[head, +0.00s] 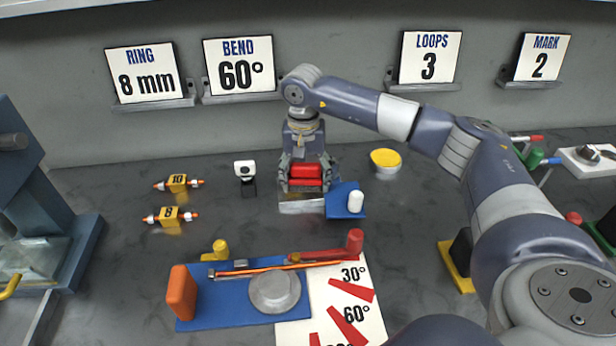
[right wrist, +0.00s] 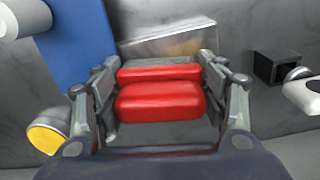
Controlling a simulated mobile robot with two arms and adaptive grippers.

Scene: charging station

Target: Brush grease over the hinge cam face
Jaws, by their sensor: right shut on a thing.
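My right gripper (head: 306,180) is shut on a red block-shaped thing (head: 306,171), which also shows between the fingers in the right wrist view (right wrist: 160,101). A bright metal piece (head: 302,207) shows just beyond it, also in the right wrist view (right wrist: 170,43); I cannot tell whether the two are joined. No bristles or hinge cam face can be made out. A blue plate (head: 340,207) with a white cylinder (head: 355,201) lies just right of the gripper. A round tin with a yellow top (head: 385,158) stands behind it to the right. My left gripper is not in view.
A blue bending board (head: 215,298) with a grey disc (head: 275,290) and red lever (head: 325,254) lies in front, beside an angle card (head: 372,325). Two yellow tagged pieces (head: 178,182) (head: 169,216) and a small black-and-white item (head: 246,175) lie left. Signs stand along the wall.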

